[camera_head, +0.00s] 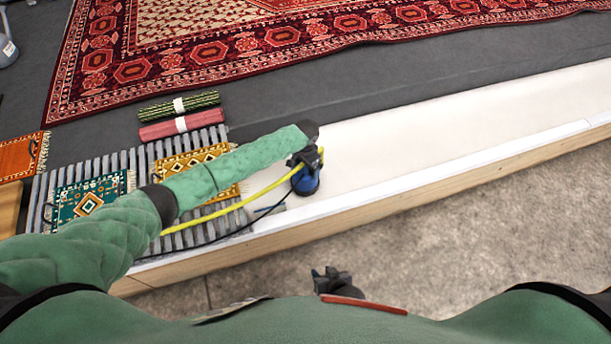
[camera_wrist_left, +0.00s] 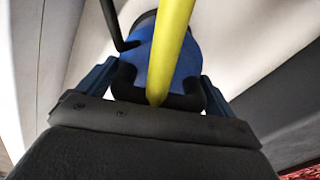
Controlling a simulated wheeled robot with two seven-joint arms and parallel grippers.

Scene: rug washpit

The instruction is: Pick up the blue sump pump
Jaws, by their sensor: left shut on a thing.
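The blue sump pump (camera_head: 306,183) is at the end of my left arm in the head view, over the left part of the white pit floor near its front edge. My left gripper (camera_head: 304,160) is shut on it from above. In the left wrist view the pump's blue body (camera_wrist_left: 185,62) sits between the fingers of my left gripper (camera_wrist_left: 155,95), with a yellow hose crossing in front. I cannot tell whether the pump touches the floor. My right gripper (camera_head: 330,280) is low in the head view, over the concrete, apart from the pump; its finger opening is unclear.
The yellow hose (camera_head: 225,211) and a black cable (camera_head: 215,241) trail left from the pump over a slatted grate (camera_head: 145,160) with small rugs. Rolled rugs (camera_head: 182,124) lie behind. A wooden-faced edge (camera_head: 400,205) runs along the front. The white floor to the right is clear.

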